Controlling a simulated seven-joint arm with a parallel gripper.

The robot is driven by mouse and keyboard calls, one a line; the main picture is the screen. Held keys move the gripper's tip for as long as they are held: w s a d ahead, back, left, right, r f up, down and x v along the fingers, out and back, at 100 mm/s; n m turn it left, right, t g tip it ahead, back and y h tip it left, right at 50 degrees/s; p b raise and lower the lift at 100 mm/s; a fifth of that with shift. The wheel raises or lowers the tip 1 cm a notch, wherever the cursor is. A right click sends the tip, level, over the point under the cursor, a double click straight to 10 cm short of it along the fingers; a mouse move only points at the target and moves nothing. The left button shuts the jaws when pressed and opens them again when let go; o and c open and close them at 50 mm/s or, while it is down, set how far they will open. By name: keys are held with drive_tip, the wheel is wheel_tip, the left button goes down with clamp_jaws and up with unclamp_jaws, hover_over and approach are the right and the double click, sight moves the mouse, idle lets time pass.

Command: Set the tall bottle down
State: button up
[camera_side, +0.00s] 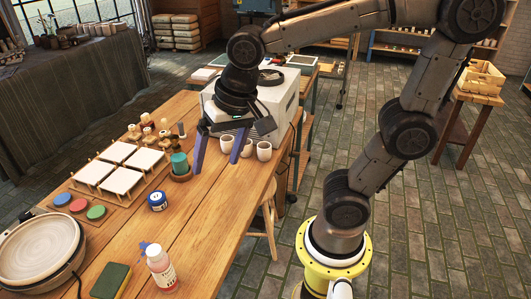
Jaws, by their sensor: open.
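The tall bottle (162,271) has a white upper part and red near its base. It stands upright on the wooden table (215,220) near the front edge of the picture. A small blue piece shows beside its top. My gripper (217,166) is open, with its two blue-violet fingers pointing down and nothing visible between them. It is over the far part of the table, well behind and to the right of the bottle and apart from it.
Several small pale cups (264,151) stand close to my right finger, before a white box (277,100). A teal cup (179,163) and blue jar (157,201) stand left. The table's right middle is clear.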

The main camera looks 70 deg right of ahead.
drive_tip(key=s+d+n+t, duration=0.2)
drive_tip(key=s+d+n, duration=0.2)
drive_tip(key=s+n, duration=0.2)
drive_tip(key=shift+s+n+h, duration=0.3)
drive_tip(key=shift+s+n, duration=0.1)
drive_tip(key=shift+s, duration=0.8)
